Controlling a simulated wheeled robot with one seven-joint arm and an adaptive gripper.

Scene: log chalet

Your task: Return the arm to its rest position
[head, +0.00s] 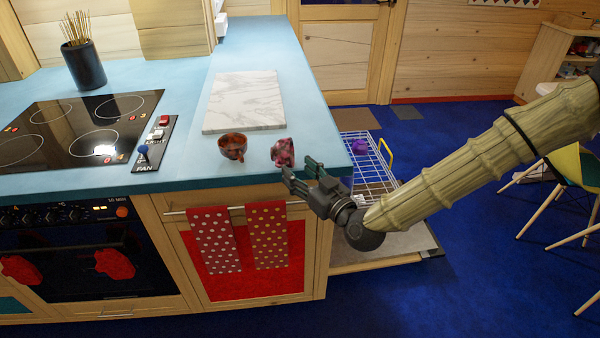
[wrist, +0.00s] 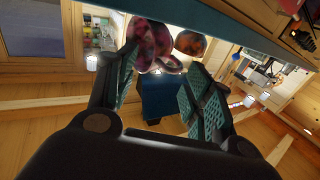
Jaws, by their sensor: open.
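My gripper (head: 300,175) is open and empty at the front edge of the blue counter (head: 190,177), near its right corner. My arm reaches in from the right. A pink and dark patterned cup (head: 283,152) lies tilted on the counter just beyond my fingertips. A brown-orange cup (head: 232,147) stands to its left. In the wrist view, my two green-padded fingers (wrist: 160,92) are spread wide. The patterned cup (wrist: 154,44) shows past the fingertips, apart from the pads, with the brown-orange cup (wrist: 190,43) beside it.
A marble board (head: 245,101) lies behind the cups. A black hob (head: 75,130) is at the left. An open dishwasher rack (head: 372,165) holding a purple item is beyond the counter's right side. Towels (head: 268,235) hang below.

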